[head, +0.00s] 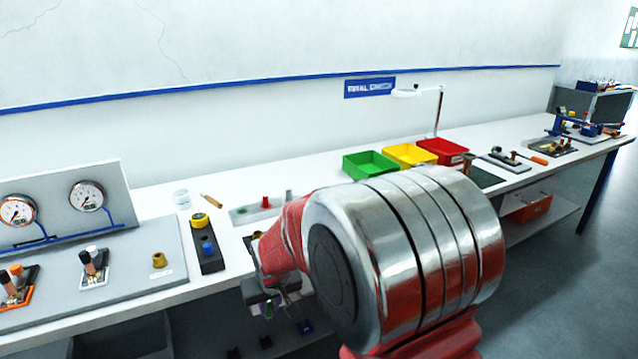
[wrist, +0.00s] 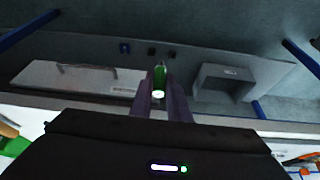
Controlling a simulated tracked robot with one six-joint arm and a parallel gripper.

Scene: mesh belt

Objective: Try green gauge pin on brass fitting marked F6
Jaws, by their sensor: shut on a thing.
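My gripper (head: 268,296) is shut on the green gauge pin (head: 269,310) and holds it in front of the bench edge, with the lower shelf behind. In the wrist view the green pin (wrist: 159,80) stands between the two fingers of my gripper (wrist: 160,97), its tip pointing away from the palm. A brass fitting (head: 160,261) stands on the grey panel to the left, beside a small white label too small to read. I cannot tell whether it is marked F6. The pin and the fitting are well apart.
A black block (head: 207,255) with a yellow-topped and a blue gauge stands right of the fitting. Dial gauges (head: 86,196) and valves (head: 93,262) are further left. Green (head: 368,165), yellow and red bins stand behind my arm. Small dark parts (wrist: 125,48) lie on the lower shelf.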

